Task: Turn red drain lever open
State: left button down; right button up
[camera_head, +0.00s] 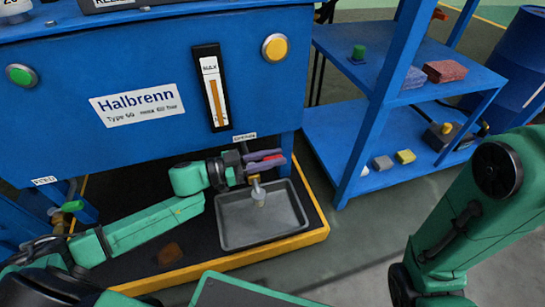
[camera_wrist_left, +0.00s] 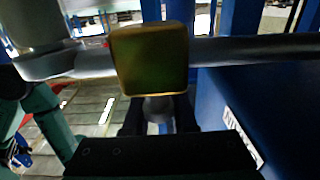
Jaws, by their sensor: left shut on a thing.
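The brass drain valve (camera_head: 257,189) hangs just below the fingers, over a grey tray (camera_head: 232,239). In the left wrist view a square brass-coloured block (camera_wrist_left: 150,60) sits in front of the gripper, and no red of the lever can be made out there. My right arm is at the right of the head view, with its gripper out of frame.
The blue machine (camera_head: 130,60) fills the upper left, above my left gripper, with a level gauge (camera_head: 213,88) on its front. The tray stands on a black platform with a yellow edge (camera_head: 319,235). A blue shelf (camera_head: 340,160) stands to the right. Grey floor is clear between.

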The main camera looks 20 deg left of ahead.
pick_arm(q)
jog(key=shift+f, duration=0.1)
dwell(0.3)
jog(key=shift+s+m+g+h, duration=0.15)
jog(key=shift+m+g+h, duration=0.15)
jog(key=shift+g, duration=0.1)
jog(key=shift+s+d+m+g+h, duration=0.15)
jog(key=shift+s+m+g+h, duration=0.2)
jog(key=shift+g, duration=0.35)
jog(key=shift+w, duration=0.1)
jog(key=c, duration=0.7)
grip_release()
jog(key=shift+p, duration=0.35)
